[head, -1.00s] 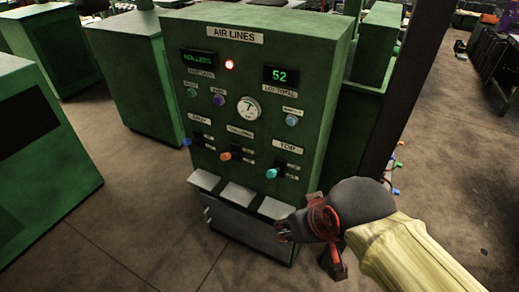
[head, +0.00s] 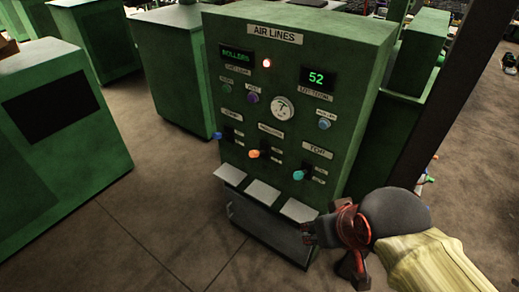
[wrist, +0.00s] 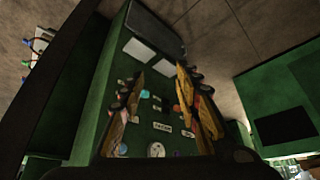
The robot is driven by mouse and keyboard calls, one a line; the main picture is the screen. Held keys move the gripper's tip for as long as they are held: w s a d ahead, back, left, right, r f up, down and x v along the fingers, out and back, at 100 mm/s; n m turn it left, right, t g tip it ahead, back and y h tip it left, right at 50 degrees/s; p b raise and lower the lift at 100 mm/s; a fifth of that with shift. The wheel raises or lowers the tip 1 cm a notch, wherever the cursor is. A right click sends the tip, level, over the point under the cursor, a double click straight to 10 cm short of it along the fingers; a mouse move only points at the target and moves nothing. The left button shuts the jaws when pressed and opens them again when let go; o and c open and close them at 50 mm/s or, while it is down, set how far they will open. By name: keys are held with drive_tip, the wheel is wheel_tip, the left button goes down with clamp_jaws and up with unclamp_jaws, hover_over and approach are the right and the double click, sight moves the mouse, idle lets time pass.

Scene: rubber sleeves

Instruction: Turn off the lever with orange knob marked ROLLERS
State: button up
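The green control panel (head: 355,100) headed AIR LINES faces me. The lever with the orange knob (head: 254,154) is the middle of three, under a small label (head: 271,131) that is hard to read; its knob sticks out towards me. It seems to show between my fingers in the wrist view (wrist: 177,108). A blue-knob lever (head: 217,135) is to its left and a teal-knob lever (head: 298,175) to its right. My gripper (head: 308,234) is low at the panel's front right, below the levers and apart from the orange knob. In the wrist view its fingers (wrist: 166,92) are spread and empty.
Three pale plates (head: 263,193) jut out below the levers. Green cabinets (head: 60,130) stand left; floor between is clear.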

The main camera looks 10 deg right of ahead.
drive_tip(key=shift+r+p, duration=0.2)
drive_tip(key=shift+p, duration=0.3)
drive_tip(key=shift+c, duration=0.7)
drive_tip(key=shift+w+f+g+p, duration=0.2)
drive_tip(key=shift+w+g+p, duration=0.05)
drive_tip(key=shift+g+p, duration=0.3)
drive_tip(key=shift+c, duration=0.5)
drive_tip(key=w+g+p, duration=0.1)
drive_tip(key=w+p, duration=0.1)
drive_tip(key=w, duration=0.2)
drive_tip(key=w+p, duration=0.3)
drive_tip(key=w, duration=0.1)
drive_tip(key=w+m+g+p, duration=0.1)
drive_tip(key=w+p, duration=0.1)
drive_tip(key=w, duration=0.2)
drive_tip(key=shift+w+a+f+g, duration=0.2)
drive_tip(key=shift+w+a+g, duration=0.05)
drive_tip(key=shift+w+g, duration=0.15)
clamp_jaws()
drive_tip(key=w+f+m+t+p, duration=0.1)
drive_tip(key=w+m, duration=0.4)
drive_tip(key=w, duration=0.9)
drive_tip(key=w+f+m+t+p, duration=0.1)
drive_tip(key=w+m+p, duration=0.3)
drive_tip(key=w, duration=1)
drive_tip(key=shift+a+f+m+t, duration=0.25)
drive_tip(key=shift+a+m+t, duration=0.2)
drive_tip(key=shift+m+t, duration=0.6)
drive_tip(key=shift+w, duration=0.1)
